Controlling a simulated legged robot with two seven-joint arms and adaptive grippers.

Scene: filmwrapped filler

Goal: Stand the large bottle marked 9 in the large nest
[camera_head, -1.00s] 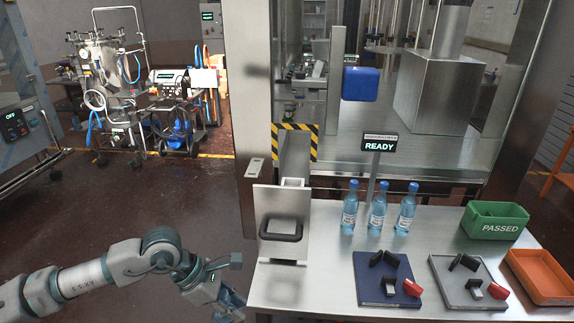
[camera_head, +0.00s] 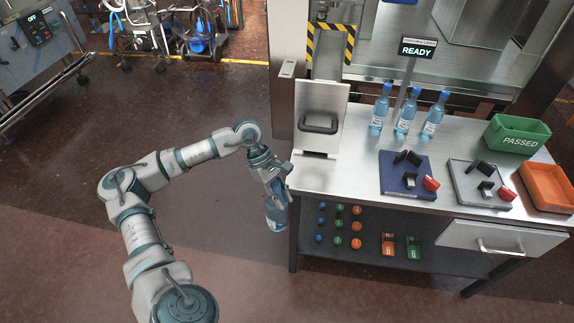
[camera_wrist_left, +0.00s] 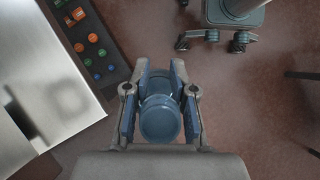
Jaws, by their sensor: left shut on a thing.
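My left gripper (camera_head: 272,180) is shut on a blue bottle (camera_head: 275,213), which hangs beside the left edge of the steel table, below its top. In the left wrist view the bottle's round blue top (camera_wrist_left: 160,122) sits between the two fingers (camera_wrist_left: 160,85). Its mark cannot be read. On the table lie a dark blue plate (camera_head: 404,190) and a grey plate (camera_head: 462,188), each with black blocks and a red piece. Which of them is the large nest cannot be told. My right gripper is not in view.
Several blue bottles (camera_head: 404,120) stand at the table's back by the READY sign (camera_head: 417,48). A steel panel with a black handle (camera_head: 320,122) stands at the table's left. A green PASSED bin (camera_head: 517,134) and an orange tray (camera_head: 547,187) are at right. A lower shelf holds small coloured parts.

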